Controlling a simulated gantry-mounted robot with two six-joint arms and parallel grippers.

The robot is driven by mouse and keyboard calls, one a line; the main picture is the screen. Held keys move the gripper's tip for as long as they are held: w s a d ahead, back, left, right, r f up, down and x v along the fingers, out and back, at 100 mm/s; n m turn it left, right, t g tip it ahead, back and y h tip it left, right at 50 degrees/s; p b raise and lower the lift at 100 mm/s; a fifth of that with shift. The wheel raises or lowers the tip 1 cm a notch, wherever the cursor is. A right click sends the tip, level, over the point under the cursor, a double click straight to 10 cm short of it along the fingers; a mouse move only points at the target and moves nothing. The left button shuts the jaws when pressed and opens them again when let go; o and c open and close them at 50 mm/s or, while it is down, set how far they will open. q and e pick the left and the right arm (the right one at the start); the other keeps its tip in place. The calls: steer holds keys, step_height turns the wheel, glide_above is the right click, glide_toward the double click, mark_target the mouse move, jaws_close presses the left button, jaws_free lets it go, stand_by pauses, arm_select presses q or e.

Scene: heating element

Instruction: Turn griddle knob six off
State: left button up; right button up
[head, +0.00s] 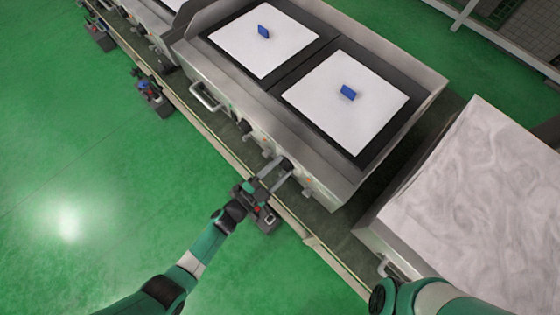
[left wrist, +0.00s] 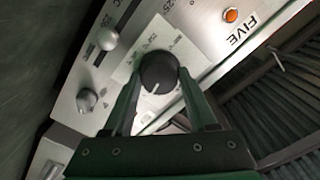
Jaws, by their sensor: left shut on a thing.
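My left gripper (head: 279,174) is at the front panel of the nearer griddle (head: 327,185) in the head view. In the left wrist view its two fingers (left wrist: 158,82) stand on either side of a round black knob (left wrist: 158,70) and are shut on it. The knob has a short white pointer mark, towards the gripper side, and a printed dial plate (left wrist: 180,45) around it. An orange lamp (left wrist: 231,15) and the upside-down label FIVE (left wrist: 243,30) are to its upper right. I see no label SIX. My right gripper is out of view.
A white-topped counter (head: 480,190) stands at the right. Silver fittings (left wrist: 107,39) and (left wrist: 86,100) lie left of the knob.

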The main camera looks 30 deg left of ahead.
arm_select(q)
steer(key=n+p, duration=0.1)
steer(key=n, duration=0.2)
steer(key=shift+r+n, duration=0.1)
steer(key=shift+n, duration=0.3)
steer(key=n+p, duration=0.1)
steer(key=n, duration=0.3)
steer(key=shift+a+n, duration=0.1)
steer(key=shift+n, duration=0.2)
steer(key=n, duration=0.3)
steer(key=shift+p, duration=0.35)
steer(key=shift+n, duration=2)
steer(key=o, duration=1.4)
steer(key=shift+c, duration=0.2)
